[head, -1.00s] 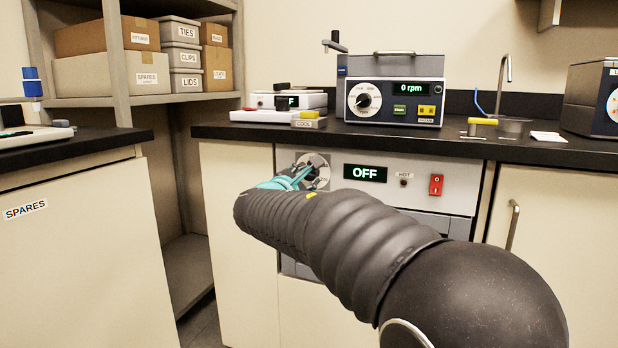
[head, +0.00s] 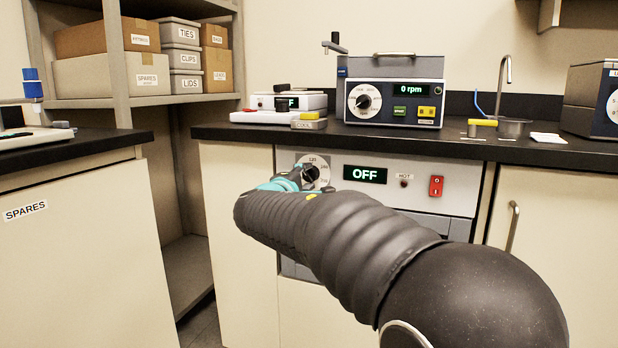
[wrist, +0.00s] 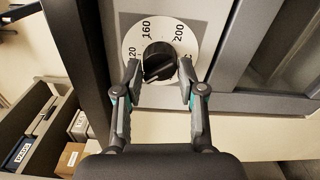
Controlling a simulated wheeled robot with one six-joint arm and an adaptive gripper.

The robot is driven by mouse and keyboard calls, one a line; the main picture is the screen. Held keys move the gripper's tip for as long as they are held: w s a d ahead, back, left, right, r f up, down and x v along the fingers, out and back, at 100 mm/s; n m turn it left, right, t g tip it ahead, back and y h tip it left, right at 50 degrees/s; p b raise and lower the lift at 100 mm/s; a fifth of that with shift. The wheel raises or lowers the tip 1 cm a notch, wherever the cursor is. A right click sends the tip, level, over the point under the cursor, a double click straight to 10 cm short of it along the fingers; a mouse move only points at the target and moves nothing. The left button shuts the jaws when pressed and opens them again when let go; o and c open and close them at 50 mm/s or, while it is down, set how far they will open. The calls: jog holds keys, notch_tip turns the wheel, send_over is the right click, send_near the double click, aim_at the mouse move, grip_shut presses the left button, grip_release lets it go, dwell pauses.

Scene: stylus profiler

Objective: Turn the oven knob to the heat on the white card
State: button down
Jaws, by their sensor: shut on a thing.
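The black oven knob (wrist: 159,60) sits on a round white dial marked 120, 160 and 200 in the wrist view. In the head view the knob (head: 311,174) shows partly beyond my arm. My gripper (wrist: 160,80) is shut on the knob, one finger on each side of its lower part. The oven panel (head: 338,196) has a display (head: 365,174) reading OFF. A small white card (head: 548,138) lies on the counter at the right; its writing is too small to read. I cannot tell exactly where the knob points.
A red rocker switch (head: 436,186) and a HOT lamp (head: 404,183) are on the panel. The black counter (head: 390,138) overhangs it and holds a 0 rpm instrument (head: 393,100). In the wrist view a dark frame (wrist: 82,50) runs left of the dial.

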jog(key=m, duration=0.7)
jog(key=shift+m, duration=0.4)
jog(key=c, duration=0.7)
grip_release()
jog(key=v, duration=0.8)
